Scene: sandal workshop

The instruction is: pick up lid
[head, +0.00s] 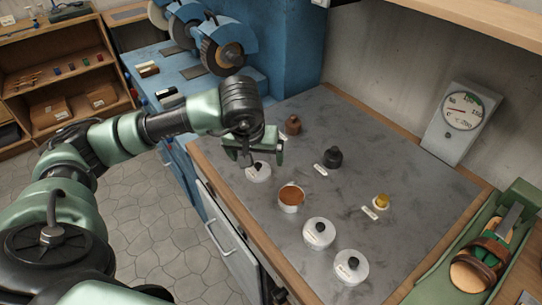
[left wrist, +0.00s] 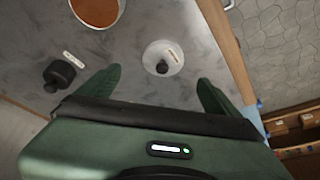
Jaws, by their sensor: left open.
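A round white lid (head: 259,177) with a black knob lies on the grey worktop near its left edge. It also shows in the left wrist view (left wrist: 176,64), just beyond the fingertips and roughly centred between them. My left gripper (head: 256,156) is open and empty, with its fingers above the lid; in the left wrist view (left wrist: 160,78) both green fingers are spread wide. A white pot (head: 291,205) with an open top and orange-brown contents stands beside the lid; its rim also shows in the left wrist view (left wrist: 119,24). My right gripper is not in view.
Two white pots with black-knobbed lids, (head: 318,240) and (head: 350,274), stand nearer the front. A gauge (head: 459,114) leans by the wall; a green tray (head: 425,284) is at right.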

